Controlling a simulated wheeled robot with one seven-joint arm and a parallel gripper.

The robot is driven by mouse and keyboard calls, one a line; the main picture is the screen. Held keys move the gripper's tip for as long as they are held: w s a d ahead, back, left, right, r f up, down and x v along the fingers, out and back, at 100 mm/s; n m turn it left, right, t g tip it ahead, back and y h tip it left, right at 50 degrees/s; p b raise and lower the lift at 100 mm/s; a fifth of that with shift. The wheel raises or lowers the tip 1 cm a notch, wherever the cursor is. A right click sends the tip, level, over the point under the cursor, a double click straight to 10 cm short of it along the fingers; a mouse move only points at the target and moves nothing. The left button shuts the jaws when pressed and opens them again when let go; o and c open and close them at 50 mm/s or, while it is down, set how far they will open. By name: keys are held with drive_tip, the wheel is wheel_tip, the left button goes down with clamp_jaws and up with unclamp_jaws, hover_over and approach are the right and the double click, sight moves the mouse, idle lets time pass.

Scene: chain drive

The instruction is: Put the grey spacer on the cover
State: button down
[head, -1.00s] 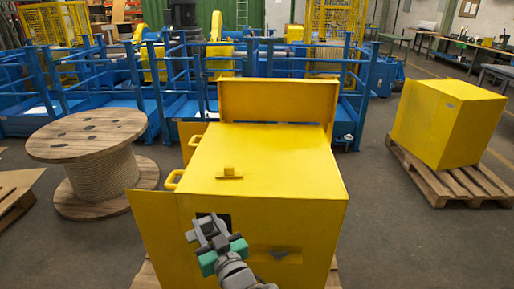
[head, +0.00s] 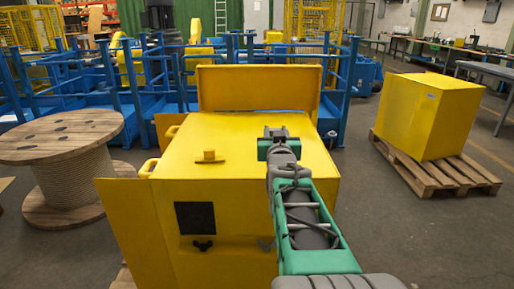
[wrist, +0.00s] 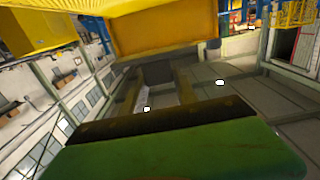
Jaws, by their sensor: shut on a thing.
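The grey spacer (wrist: 158,72) shows in the wrist view as a dark grey block between the fingers of my gripper (wrist: 157,88). My gripper is shut on it. In the head view my gripper (head: 277,133) is above the right part of the yellow box's flat top, and the spacer is hard to make out there. I take this yellow top to be the cover (head: 255,163). I cannot tell the height of the spacer above the top.
A yellow flap (head: 258,88) stands upright behind the top. A dark opening (head: 195,218) and a dark wing knob (head: 203,245) are on the box's front. A cable drum (head: 65,165) stands left, and another yellow box (head: 425,112) on a pallet right.

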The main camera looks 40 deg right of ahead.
drive_tip(key=w+d+f, duration=0.8)
drive_tip(key=f, duration=0.1)
drive_tip(key=shift+w+d, duration=0.35)
wheel_tip(320, 180, down, 4)
drive_tip(key=shift+w+d+r, duration=0.15)
drive_tip(key=shift+r, duration=0.05)
drive_tip(key=c, duration=0.9)
unclamp_jaws()
